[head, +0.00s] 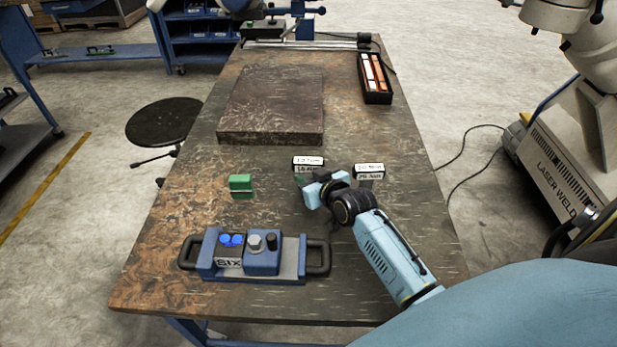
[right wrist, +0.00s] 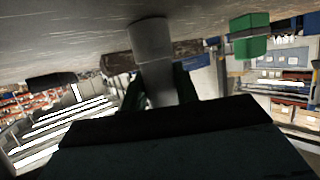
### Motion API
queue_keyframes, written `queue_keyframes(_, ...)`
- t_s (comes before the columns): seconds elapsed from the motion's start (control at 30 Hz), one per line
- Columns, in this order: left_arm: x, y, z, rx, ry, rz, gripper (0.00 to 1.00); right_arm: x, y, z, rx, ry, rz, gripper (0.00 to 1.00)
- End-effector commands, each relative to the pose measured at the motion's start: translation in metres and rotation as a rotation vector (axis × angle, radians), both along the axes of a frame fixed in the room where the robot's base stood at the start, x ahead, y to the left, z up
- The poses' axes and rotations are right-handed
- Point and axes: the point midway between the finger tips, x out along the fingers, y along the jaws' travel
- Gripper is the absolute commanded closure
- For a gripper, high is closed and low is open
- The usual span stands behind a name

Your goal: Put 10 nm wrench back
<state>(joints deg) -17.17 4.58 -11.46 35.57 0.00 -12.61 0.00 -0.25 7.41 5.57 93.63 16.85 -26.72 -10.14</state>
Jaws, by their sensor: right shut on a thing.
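My right gripper (head: 315,188) is low over the middle of the table, just in front of a small block with a white label (head: 308,164). In the right wrist view its fingers (right wrist: 160,92) are shut on a grey cylinder (right wrist: 151,45), which looks like the wrench. No size marking shows on it, and the gripper hides it in the head view. A second labelled block (head: 369,170) stands to the right of the gripper. The label print is too small to read surely. My left gripper is out of view.
A green block (head: 241,184) stands left of the gripper. A blue control box with handles (head: 262,254) lies at the front. A dark slab (head: 272,112) and a black tray of bars (head: 375,95) are further back. The table's right side is mostly clear.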

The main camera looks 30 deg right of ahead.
Motion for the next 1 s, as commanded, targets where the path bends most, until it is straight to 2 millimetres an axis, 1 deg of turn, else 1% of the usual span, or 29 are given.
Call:
queue_keyframes(0.03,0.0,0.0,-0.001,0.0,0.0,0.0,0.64,0.001,0.0,-0.001,-0.001,-0.004,0.0,1.0)
queue_keyframes(0.07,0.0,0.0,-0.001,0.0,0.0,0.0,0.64,0.0,0.0,-0.002,-0.001,0.0,0.0,0.67)
queue_keyframes(0.2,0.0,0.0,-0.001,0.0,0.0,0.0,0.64,0.0,0.0,-0.002,-0.001,0.0,0.0,0.49)
queue_keyframes(0.47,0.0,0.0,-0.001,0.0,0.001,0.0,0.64,0.0,0.0,-0.001,-0.001,0.0,0.0,0.48)
queue_keyframes(0.57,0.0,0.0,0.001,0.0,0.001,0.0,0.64,0.0,0.0,0.003,0.0,0.0,0.0,0.48)
queue_keyframes(0.67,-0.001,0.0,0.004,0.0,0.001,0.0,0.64,-0.011,0.0,0.006,-0.002,0.002,0.001,0.48)
queue_keyframes(0.77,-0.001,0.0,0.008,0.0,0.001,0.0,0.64,-0.027,0.0,0.013,-0.002,0.002,0.001,0.48)
queue_keyframes(1.0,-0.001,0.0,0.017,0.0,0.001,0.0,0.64,-0.074,0.0,0.032,-0.002,0.003,0.001,0.48)
